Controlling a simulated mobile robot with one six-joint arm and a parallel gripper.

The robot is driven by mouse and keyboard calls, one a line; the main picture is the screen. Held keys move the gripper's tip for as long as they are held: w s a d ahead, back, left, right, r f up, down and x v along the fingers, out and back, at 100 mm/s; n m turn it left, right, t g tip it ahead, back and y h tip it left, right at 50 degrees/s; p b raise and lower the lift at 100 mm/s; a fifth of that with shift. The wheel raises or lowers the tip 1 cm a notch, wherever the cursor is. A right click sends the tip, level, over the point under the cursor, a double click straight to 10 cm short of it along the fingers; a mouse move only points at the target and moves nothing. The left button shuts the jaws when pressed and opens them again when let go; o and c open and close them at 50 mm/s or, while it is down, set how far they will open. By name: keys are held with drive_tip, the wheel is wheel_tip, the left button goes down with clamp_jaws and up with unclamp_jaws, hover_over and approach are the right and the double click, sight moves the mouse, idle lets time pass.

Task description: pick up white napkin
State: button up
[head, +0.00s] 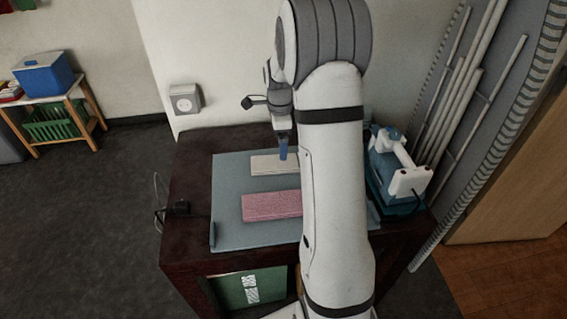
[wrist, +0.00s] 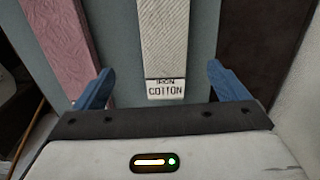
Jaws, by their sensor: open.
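The white napkin (head: 268,165) lies flat on the blue-grey board (head: 228,229) toward its far side, partly hidden behind my arm in the head view. In the wrist view the white napkin (wrist: 174,38) is a long textured strip. My gripper (wrist: 158,88) is open, with one blue finger to each side of the napkin's end and clear gaps between. In the head view my gripper (head: 283,150) is over or beside the napkin; its height above it is hard to tell.
A pink napkin (head: 272,206) lies on the board nearer the head camera; in the wrist view it (wrist: 72,45) runs close to the left finger. A blue and white appliance (head: 398,170) stands right of the board. A wall stands behind the dark table (head: 186,165).

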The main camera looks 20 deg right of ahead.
sight(282, 163)
drive_tip(key=shift+w+d+f+m, duration=0.1)
drive_tip(key=shift+d+f+m, duration=0.05)
drive_tip(key=shift+f, duration=0.3)
drive_tip(key=shift+w+d+f+m, duration=0.1)
drive_tip(key=shift+f+m, duration=0.05)
drive_tip(key=shift+f, duration=0.3)
wheel_tip(282, 163, down, 7)
drive_tip(key=shift+s+d+r, duration=0.1)
drive_tip(key=shift+r, duration=0.05)
drive_tip(key=shift+c, duration=0.4)
drive_tip(key=c, duration=1)
